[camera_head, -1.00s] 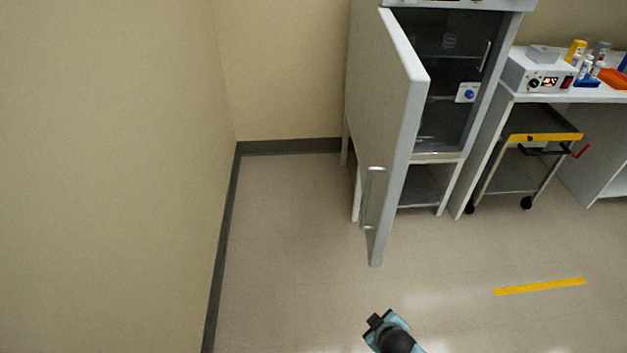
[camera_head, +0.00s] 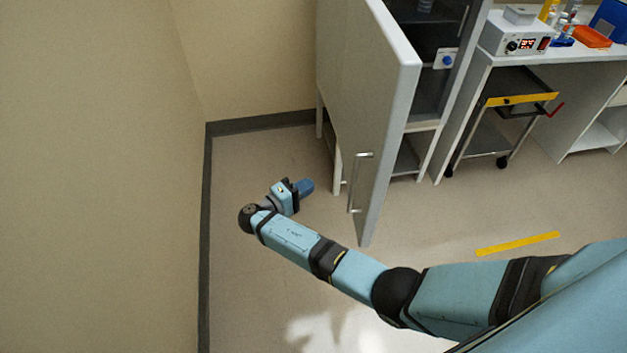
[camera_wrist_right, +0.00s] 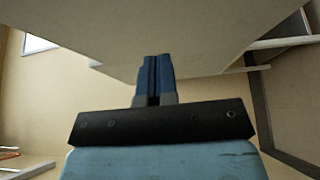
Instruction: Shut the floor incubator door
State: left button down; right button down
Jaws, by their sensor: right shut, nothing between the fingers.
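The floor incubator door (camera_head: 365,95) stands wide open, swung out toward me, with a vertical bar handle (camera_head: 357,182) near its lower free edge. The incubator interior (camera_head: 425,75) shows dark behind it. My right arm reaches across to the left of the door. My right gripper (camera_head: 304,187) is shut and empty, on the outer, handle side of the door and left of the handle. In the right wrist view the shut fingers (camera_wrist_right: 155,75) point toward a large pale panel close ahead; whether they touch it I cannot tell. My left gripper is not in view.
A bench (camera_head: 545,57) with a heater box (camera_head: 512,35) and bottles stands right of the incubator. A cart (camera_head: 490,135) is under it. A wall is close on the left. Yellow floor tape (camera_head: 517,243) marks the open floor.

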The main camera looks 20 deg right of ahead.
jog(key=d+p, duration=0.3)
jog(key=d, duration=0.8)
jog(key=shift+d, duration=0.15)
